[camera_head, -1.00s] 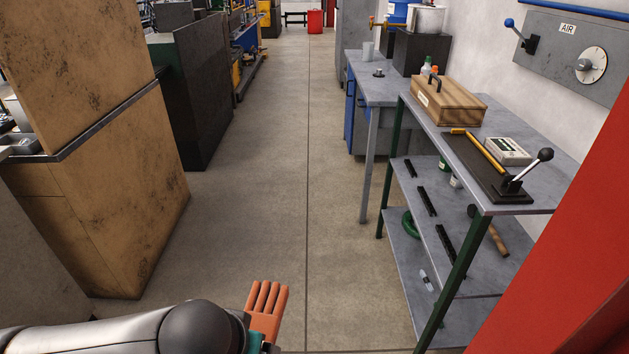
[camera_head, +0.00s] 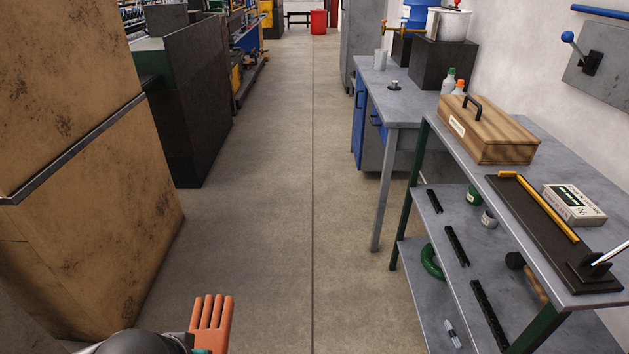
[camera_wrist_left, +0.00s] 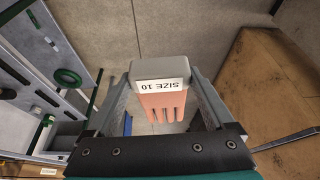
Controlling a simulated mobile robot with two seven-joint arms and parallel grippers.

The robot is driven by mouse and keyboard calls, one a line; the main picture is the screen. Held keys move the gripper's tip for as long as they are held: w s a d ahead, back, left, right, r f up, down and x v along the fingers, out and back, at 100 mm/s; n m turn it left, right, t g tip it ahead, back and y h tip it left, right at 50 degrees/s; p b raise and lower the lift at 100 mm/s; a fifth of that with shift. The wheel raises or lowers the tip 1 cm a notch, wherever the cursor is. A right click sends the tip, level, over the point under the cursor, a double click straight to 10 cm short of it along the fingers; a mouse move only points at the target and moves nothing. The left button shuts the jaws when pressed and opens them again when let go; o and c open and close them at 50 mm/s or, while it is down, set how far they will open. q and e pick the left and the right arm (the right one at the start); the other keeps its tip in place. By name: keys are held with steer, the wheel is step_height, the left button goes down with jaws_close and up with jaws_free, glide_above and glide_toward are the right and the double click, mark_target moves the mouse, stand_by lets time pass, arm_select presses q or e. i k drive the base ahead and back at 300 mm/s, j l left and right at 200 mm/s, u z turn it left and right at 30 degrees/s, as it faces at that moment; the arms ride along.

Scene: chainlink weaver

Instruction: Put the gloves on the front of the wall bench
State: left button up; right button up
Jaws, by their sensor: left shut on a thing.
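The orange gloves (camera_head: 211,322) show at the bottom of the head view, fingers pointing up and away from me. In the left wrist view the gloves (camera_wrist_left: 165,101) have a grey cuff and a white label reading "SIZE 10". My left gripper (camera_wrist_left: 160,78) is shut on them, with one finger on each side of the cuff. They are held over the aisle floor, apart from any bench. A grey bench (camera_head: 393,103) with blue drawers stands along the right wall. A nearer grey shelved bench (camera_head: 515,172) with green legs also stands there. Which one is the wall bench I cannot tell.
The nearer bench holds a wooden box (camera_head: 488,130), a black lever tool (camera_head: 545,225) and a white box (camera_head: 573,205). The farther one holds a black block (camera_head: 443,65) and a cup (camera_head: 380,60). A worn tan cabinet (camera_head: 95,215) borders the left. The aisle floor (camera_head: 285,180) between is clear.

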mark_target(400, 97)
steer(key=i+z, duration=0.15)
steer(key=i, duration=1.1)
steer(key=i+z, duration=0.3)
steer(key=i, duration=0.3)
steer(key=i+j+z, duration=0.25)
steer(key=i, duration=0.35)
steer(key=i+l+z, duration=0.1)
steer(key=i+z, duration=0.5)
steer(key=z, duration=0.15)
steer(key=i+z, duration=0.4)
steer(key=i+j+z, duration=0.15)
steer(key=z, duration=0.25)
